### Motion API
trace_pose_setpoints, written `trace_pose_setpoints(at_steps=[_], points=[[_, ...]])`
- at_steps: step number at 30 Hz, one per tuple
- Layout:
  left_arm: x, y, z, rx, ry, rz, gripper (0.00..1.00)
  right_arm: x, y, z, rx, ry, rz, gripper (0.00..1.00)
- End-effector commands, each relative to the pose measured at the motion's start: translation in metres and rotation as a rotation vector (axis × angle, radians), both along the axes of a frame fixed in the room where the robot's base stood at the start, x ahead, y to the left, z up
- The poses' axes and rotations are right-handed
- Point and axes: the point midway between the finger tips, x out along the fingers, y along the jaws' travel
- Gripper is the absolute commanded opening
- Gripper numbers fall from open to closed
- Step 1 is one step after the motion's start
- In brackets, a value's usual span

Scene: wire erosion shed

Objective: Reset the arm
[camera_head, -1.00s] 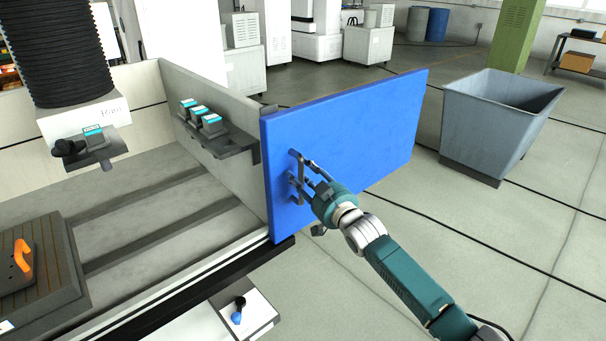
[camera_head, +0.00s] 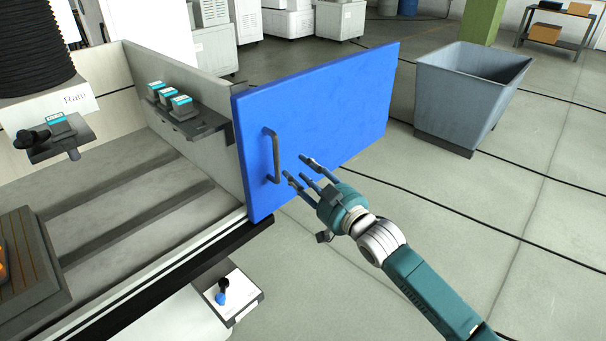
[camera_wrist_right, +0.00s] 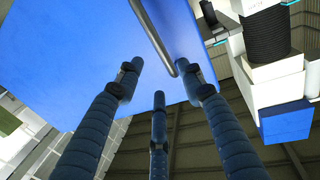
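My right gripper (camera_head: 305,172) is open and empty in the head view. Its fingers point at the blue door (camera_head: 330,110) and are clear of the dark bar handle (camera_head: 272,155), which lies to their left. In the right wrist view the spread fingers (camera_wrist_right: 155,85) show with nothing between them. The handle (camera_wrist_right: 152,35) and blue door (camera_wrist_right: 90,50) lie beyond their tips. The door stands open at the side of the machine's tank. My left gripper is not in view.
The machine tank (camera_head: 105,190) with its rails fills the left. A grey bin (camera_head: 465,90) stands on the floor behind and right of the door. A small panel with a dark and blue knob (camera_head: 222,292) sits below the tank's edge. Floor at right is open.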

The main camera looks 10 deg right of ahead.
Motion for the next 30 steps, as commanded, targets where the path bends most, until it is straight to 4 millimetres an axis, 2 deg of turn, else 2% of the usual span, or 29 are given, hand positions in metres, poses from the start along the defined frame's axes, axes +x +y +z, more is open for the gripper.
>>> trace_pose_setpoints(at_steps=[4,15,17,19,20,23,26,27,29,30], points=[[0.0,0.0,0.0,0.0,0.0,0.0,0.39,-0.006,-0.002,0.0,0.0,0.0,0.001,0.38],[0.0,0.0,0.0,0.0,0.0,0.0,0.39,-0.006,-0.002,0.0,0.0,-0.001,0.001,0.38],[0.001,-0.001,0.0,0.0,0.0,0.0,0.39,-0.005,-0.003,-0.004,-0.001,0.005,-0.003,0.38],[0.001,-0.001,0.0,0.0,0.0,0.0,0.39,-0.004,-0.007,-0.018,-0.008,0.025,-0.014,0.38],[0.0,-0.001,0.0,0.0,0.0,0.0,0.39,-0.004,-0.01,-0.028,-0.013,0.039,-0.023,0.38],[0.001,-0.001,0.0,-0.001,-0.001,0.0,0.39,-0.005,-0.026,-0.08,-0.036,0.116,-0.064,0.38],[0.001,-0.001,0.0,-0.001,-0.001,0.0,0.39,-0.015,-0.045,-0.152,-0.071,0.219,-0.114,0.38],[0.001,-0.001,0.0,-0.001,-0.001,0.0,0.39,-0.022,-0.053,-0.181,-0.087,0.263,-0.133,0.38],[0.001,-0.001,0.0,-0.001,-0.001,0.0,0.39,-0.035,-0.064,-0.224,-0.11,0.328,-0.158,0.38],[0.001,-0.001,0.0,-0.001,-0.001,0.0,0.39,-0.046,-0.071,-0.252,-0.127,0.371,-0.173,0.38]])
